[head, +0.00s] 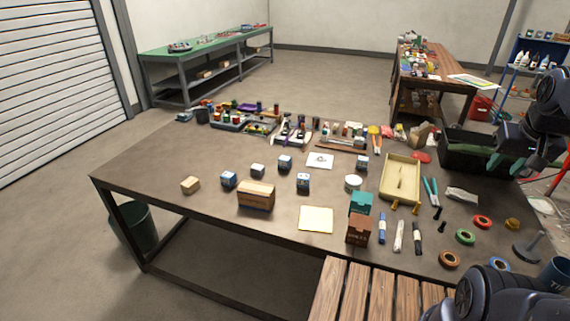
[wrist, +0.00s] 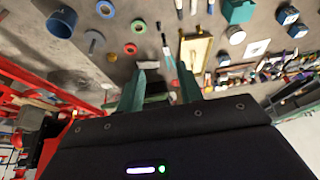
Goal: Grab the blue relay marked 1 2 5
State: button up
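Several small blue-and-white relay blocks stand on the brown table (head: 140,170) in the head view: one at the left (head: 229,179), one paler (head: 257,170), one behind (head: 285,162), one nearer the middle (head: 303,181) and one farther right (head: 362,162). Their markings are too small to read, so I cannot tell which is 1 2 5.
A cardboard box (head: 256,196), teal box (head: 361,203), brown box (head: 358,229) and cream tray (head: 401,180) stand among the relays and my gripper. A black bin (head: 470,150) is at the right. Tape rolls and markers lie in front. The table's left end is clear.

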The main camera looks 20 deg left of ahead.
jog(key=o, duration=0.8)
